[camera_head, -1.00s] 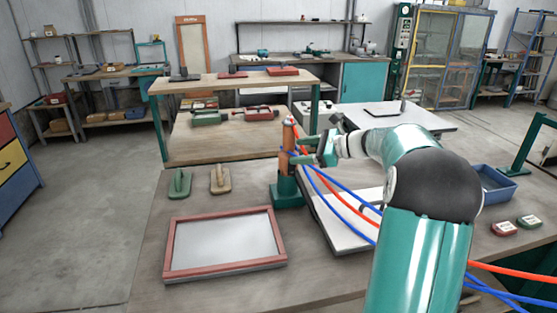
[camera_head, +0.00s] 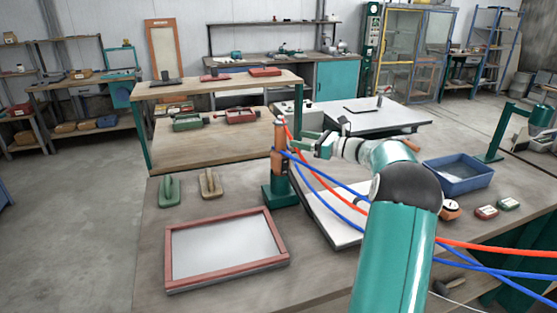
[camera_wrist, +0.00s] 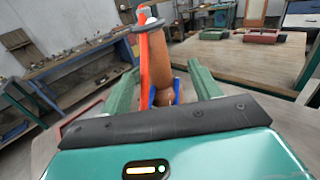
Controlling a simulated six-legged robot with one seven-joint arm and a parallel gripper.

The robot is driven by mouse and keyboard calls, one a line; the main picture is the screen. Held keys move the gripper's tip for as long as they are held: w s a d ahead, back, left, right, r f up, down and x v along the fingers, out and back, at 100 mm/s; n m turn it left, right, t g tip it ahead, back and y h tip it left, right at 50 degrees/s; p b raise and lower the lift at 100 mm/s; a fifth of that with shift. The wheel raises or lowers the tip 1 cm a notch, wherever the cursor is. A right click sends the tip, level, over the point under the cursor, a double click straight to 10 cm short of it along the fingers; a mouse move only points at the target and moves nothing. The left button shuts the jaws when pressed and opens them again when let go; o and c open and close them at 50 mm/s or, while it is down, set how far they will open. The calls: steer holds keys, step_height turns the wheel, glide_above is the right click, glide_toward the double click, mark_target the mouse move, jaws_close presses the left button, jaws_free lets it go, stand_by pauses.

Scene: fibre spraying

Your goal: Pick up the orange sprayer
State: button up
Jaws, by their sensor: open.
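The orange sprayer (camera_head: 279,140) stands upright in a teal holder (camera_head: 279,192) on the near table. In the wrist view the sprayer (camera_wrist: 174,72) is a brown-orange cylinder with a dark collar near its top and a red hose along its side. My gripper (camera_head: 291,146) is at the sprayer's right side in the head view, at mid height. In the wrist view its two green fingers (camera_wrist: 162,86) stand apart on either side of the sprayer. The sprayer's lower part is partly hidden behind the gripper body there.
A red-framed panel (camera_head: 226,248) lies on the table in front. Green (camera_head: 169,191) and tan (camera_head: 210,184) hand tools lie left of the holder. Red and blue hoses (camera_head: 327,186) run past my arm. A blue tray (camera_head: 457,174) sits to the right.

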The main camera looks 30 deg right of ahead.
mark_target(276, 134)
steer(key=x, duration=0.9)
steer(key=shift+w+a, duration=0.1)
steer(key=shift+a, duration=0.35)
steer(key=c, duration=1.2)
steer(key=shift+r, duration=0.1)
jaws_close()
steer(key=shift+r, duration=0.15)
